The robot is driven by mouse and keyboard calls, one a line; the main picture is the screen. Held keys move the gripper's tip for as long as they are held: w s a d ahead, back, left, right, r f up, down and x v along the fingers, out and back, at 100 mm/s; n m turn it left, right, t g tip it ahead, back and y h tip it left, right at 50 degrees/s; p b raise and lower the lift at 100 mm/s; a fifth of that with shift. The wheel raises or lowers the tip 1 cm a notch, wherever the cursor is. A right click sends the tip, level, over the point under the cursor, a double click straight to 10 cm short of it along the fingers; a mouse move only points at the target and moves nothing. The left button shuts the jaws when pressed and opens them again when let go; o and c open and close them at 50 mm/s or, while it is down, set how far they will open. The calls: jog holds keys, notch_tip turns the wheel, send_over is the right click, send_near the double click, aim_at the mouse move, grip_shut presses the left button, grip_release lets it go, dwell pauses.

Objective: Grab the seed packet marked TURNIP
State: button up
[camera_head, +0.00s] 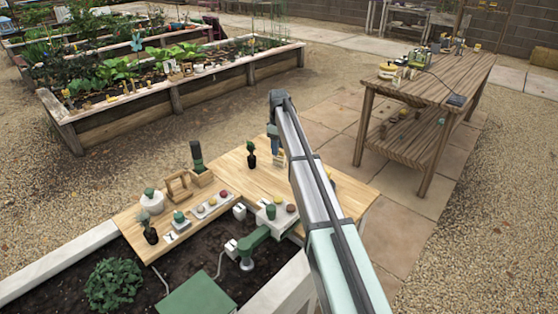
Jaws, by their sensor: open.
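My gripper (276,150) points down at the end of my arm, over the far part of the light wooden board (235,178). It is open, and its fingers are small and partly hidden by my arm. A small pale tan object (279,160) shows just below and beside the fingertips; I cannot tell whether it is a seed packet or whether they touch. No lettering is readable anywhere, so I cannot pick out the packet marked TURNIP. Part of the board to the right is hidden behind my arm.
A small potted plant (251,154) stands left of my gripper. A green device (258,240) stands in front. A slatted table (425,85) stands right.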

aim_at(279, 166)
jog(key=shift+w+d+f, duration=0.1)
jog(key=shift+w+f, duration=0.1)
jog(key=shift+f, duration=1.25)
jog(key=shift+w+f, duration=0.15)
jog(key=shift+f, duration=1.25)
grip_shut()
